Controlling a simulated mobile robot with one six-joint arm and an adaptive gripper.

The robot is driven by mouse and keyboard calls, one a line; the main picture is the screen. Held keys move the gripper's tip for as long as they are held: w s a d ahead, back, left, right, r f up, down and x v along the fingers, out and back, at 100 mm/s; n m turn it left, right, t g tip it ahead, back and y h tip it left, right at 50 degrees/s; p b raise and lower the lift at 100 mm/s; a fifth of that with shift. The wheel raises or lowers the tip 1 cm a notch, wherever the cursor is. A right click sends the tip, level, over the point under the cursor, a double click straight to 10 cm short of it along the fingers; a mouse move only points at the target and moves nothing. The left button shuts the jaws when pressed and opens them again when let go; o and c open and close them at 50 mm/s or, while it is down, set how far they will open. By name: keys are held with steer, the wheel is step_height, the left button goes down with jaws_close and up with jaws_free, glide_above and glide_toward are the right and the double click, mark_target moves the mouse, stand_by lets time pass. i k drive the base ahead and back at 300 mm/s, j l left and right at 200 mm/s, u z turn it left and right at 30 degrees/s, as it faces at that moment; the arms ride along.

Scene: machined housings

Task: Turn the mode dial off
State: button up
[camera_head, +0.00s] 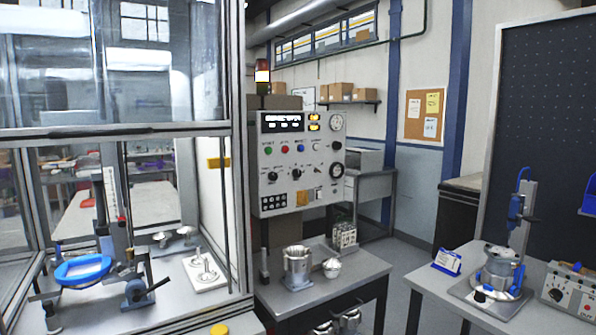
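A grey control panel (296,158) stands in the middle, facing me. A grey box with knobs (570,290) also lies on the right bench. My gripper is not in view, and nothing touches the panel.
A bench (338,277) with metal housings (297,266) stands before the panel. A glass-walled cabinet (238,130) with its front pane raised stands at the left. A right bench (440,278) holds a press fixture (500,270). Floor (395,290) shows between the benches.

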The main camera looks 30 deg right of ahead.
mark_target(272, 176)
steer(key=i+l+u, duration=0.25)
steer(key=i+l, duration=0.55)
